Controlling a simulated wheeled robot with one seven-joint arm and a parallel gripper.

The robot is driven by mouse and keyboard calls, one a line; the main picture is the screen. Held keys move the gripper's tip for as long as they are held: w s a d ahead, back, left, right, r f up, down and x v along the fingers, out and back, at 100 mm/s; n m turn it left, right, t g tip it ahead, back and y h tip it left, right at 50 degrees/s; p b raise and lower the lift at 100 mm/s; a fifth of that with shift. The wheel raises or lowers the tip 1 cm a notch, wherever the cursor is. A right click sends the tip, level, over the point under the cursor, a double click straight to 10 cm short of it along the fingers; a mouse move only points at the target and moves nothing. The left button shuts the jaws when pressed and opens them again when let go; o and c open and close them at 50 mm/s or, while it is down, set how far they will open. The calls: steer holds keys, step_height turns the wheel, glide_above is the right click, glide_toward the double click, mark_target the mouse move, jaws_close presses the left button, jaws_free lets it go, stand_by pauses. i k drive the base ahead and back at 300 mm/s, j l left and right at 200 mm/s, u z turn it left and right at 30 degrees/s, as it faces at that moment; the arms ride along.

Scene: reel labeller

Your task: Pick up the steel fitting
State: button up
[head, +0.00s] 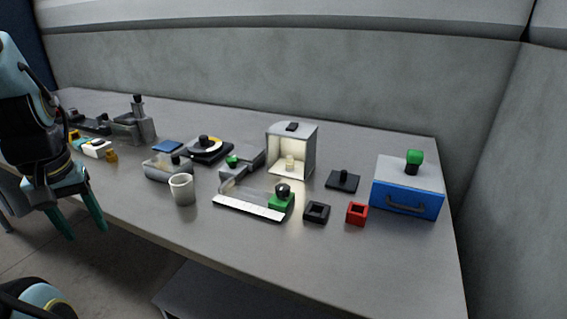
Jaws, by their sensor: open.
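I cannot pick out the steel fitting for certain at this size. One candidate is a dark shiny rounded piece (283,188) on a small green block (281,203) at the end of a white ruled strip (248,207). Another is the grey metal piece (137,121) with a dark knob, standing at the back left of the table. My gripper (88,235) is at the left of the head view, with two teal fingers spread apart and pointing down. It is open and empty, in front of the table's front edge and away from the objects.
On the grey table (390,255) stand a grey cup (182,190), a lit open-front box (293,148), a black holder (316,212), a red holder (357,213) and a blue drawer box (407,188). A wall closes the back and right. The front right tabletop is clear.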

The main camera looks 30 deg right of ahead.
mark_target(289, 162)
steer(key=z, duration=1.2)
steer(key=i+j+u, duration=0.15)
steer(key=u, duration=0.2)
steer(key=i+u, duration=0.35)
